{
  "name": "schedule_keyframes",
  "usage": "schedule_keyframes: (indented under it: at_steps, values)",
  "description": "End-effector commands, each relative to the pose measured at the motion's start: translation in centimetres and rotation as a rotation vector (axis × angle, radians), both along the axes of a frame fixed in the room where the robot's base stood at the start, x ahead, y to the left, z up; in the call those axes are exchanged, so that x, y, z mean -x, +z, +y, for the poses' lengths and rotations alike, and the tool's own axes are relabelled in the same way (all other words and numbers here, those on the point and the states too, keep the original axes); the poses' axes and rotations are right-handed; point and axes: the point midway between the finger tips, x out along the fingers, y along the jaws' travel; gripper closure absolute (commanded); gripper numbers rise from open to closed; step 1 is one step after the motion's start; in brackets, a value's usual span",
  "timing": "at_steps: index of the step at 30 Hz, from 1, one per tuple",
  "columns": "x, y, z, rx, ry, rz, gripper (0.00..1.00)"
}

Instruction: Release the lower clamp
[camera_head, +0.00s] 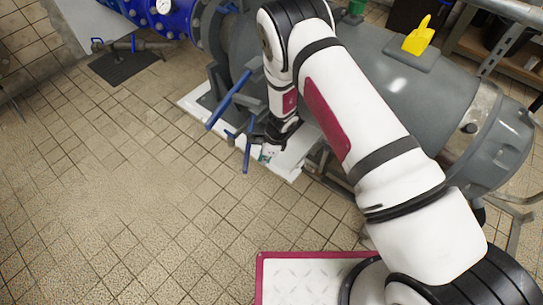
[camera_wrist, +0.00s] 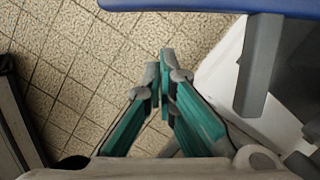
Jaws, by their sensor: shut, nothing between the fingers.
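Blue clamp handles show on the near side of the large grey vessel (camera_head: 385,75). A long blue handle (camera_head: 227,101) slants out higher up, and a lower blue handle (camera_head: 246,156) hangs close to my gripper (camera_head: 267,154). I cannot tell exactly which parts make up the lower clamp. In the wrist view my gripper (camera_wrist: 163,76) has its teal fingers together, with nothing between them. A blue bar (camera_wrist: 225,5) crosses the top edge there, with a grey post (camera_wrist: 259,65) below it, right of the fingertips. My arm hides part of the vessel and clamps.
A white plinth (camera_head: 290,166) lies under the vessel and also shows in the wrist view (camera_wrist: 217,82). Blue pipework (camera_head: 180,18) with a gauge (camera_head: 164,6) stands at the back left. A yellow object (camera_head: 418,38) sits on the vessel.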

Motion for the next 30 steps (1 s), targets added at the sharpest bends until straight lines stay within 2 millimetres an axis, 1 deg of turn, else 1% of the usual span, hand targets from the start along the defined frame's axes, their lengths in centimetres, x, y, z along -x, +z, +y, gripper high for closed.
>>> schedule_keyframes:
  at_steps: [1,3,7,21,26,30]
  values:
    - [-0.1,0.1,0.8,0.0,0.004,-0.004,1.0]
    - [-0.1,0.1,1.5,0.0,0.002,-0.003,1.0]
    - [-0.2,0.1,2.2,0.001,0.0,-0.002,1.0]
    - [-0.2,0.2,2.7,0.0,-0.007,-0.001,1.0]
    - [-0.1,0.2,4.0,-0.001,-0.06,-0.002,1.0]
    - [-0.1,0.2,5.3,-0.001,-0.142,-0.002,1.0]
